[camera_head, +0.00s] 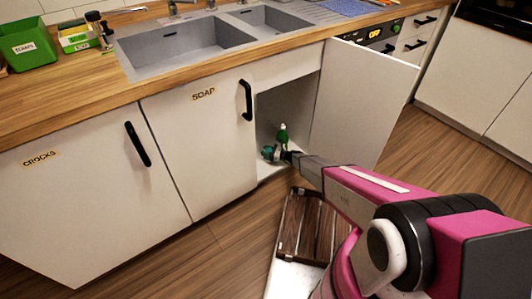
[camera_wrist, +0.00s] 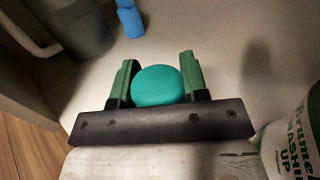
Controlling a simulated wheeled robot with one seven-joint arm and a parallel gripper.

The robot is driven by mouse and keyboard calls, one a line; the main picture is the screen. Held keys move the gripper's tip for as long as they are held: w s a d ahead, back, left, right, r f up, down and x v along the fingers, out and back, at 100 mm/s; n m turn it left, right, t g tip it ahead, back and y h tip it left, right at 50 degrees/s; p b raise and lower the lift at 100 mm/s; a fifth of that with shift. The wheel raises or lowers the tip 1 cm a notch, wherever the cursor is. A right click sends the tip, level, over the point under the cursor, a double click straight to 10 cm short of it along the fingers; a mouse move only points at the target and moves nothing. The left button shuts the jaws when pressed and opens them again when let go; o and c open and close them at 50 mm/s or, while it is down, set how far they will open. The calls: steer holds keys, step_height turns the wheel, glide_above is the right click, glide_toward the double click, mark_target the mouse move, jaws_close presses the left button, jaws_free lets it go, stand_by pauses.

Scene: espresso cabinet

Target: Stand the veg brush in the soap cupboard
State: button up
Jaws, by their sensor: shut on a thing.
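My gripper (camera_head: 276,155) reaches into the open cupboard (camera_head: 286,104), close to its floor. In the wrist view its two green fingers stand either side of a smooth, round-topped teal thing (camera_wrist: 158,85), the veg brush as far as I can tell, and are shut on it. Only its top shows; its bristles and lower end are hidden, so I cannot tell whether it touches the floor. In the head view it is a small teal patch (camera_head: 267,152). The SOAP label (camera_head: 203,93) is on the closed door just left of the opening.
A white and green washing-up bottle (camera_wrist: 293,140) stands close on the right. A blue object (camera_wrist: 130,18) and a dark grey rounded thing (camera_wrist: 77,27) are farther in. The open door (camera_head: 360,100) stands right of the opening. A dark slatted thing (camera_head: 305,228) lies below my arm.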

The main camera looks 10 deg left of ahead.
steer(key=shift+f, duration=0.4)
steer(key=o, duration=0.9)
steer(key=shift+o, duration=0.2)
steer(key=shift+r, duration=0.15)
